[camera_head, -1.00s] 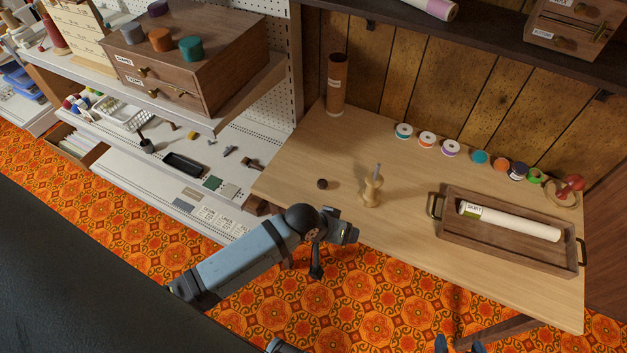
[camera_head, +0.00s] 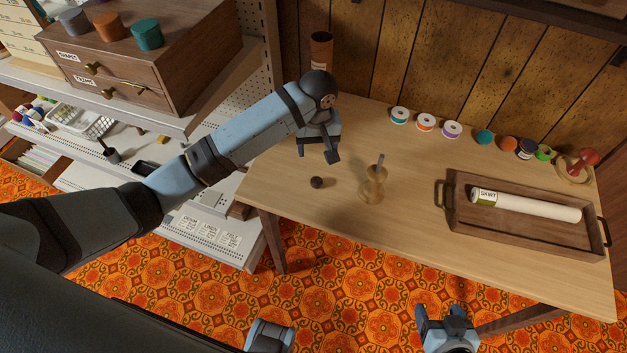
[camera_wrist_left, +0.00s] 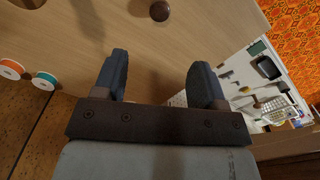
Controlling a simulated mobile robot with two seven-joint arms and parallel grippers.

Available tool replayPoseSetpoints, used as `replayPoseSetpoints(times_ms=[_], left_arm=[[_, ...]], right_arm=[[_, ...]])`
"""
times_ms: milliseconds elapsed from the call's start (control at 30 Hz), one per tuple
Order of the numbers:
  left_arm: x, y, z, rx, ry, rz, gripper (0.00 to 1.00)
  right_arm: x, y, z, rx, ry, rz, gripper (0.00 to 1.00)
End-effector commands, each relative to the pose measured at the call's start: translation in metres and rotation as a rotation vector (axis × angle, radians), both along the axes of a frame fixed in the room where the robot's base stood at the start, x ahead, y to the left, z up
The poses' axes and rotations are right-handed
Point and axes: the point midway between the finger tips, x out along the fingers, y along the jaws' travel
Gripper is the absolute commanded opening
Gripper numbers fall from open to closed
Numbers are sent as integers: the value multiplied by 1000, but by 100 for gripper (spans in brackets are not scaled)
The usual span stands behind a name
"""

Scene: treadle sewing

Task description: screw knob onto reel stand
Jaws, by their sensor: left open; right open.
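The knob (camera_head: 316,183) is a small dark brown ball lying on the wooden table, left of the reel stand. It also shows at the top of the left wrist view (camera_wrist_left: 159,11). My left gripper (camera_head: 318,157) is open and empty above the table, behind the knob in the head view. Its two fingers are spread apart in the left wrist view (camera_wrist_left: 156,80). My right gripper (camera_head: 445,312) is open and empty at the table's front, over the carpet.
A tray (camera_head: 455,231) with a white roll (camera_head: 525,205) stands right of the reel stand. Several thread spools (camera_head: 452,130) line the table's back. A brown cylinder (camera_head: 321,48) stands behind my left gripper. A drawer cabinet (camera_head: 158,70) is at left. The table's middle is clear.

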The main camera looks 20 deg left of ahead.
Motion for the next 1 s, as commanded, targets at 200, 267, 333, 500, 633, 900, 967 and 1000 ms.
replayPoseSetpoints(times_ms=[200,267,333,500,633,900,967,1000], left_arm=[[0,0,-1,-1,-1,-1,65],[0,0,-6,-1,0,-1,65],[0,0,-16,1,1,-1,65],[-1,1,-51,1,1,0,65],[0,0,-72,-1,0,0,65],[0,0,-87,-1,-2,-1,65],[0,0,-86,-2,-2,-1,65],[0,0,-86,-2,-2,-2,65]], right_arm=[[1,-3,0,-3,-3,-4,72],[1,-3,0,-3,-3,-4,72],[1,-3,-1,-2,-3,-4,72],[1,-3,-4,-1,1,-4,72],[1,-2,-6,0,4,-5,72],[1,0,-5,5,5,-5,72],[1,0,-5,5,4,-5,72],[1,0,-5,5,4,-5,72]])
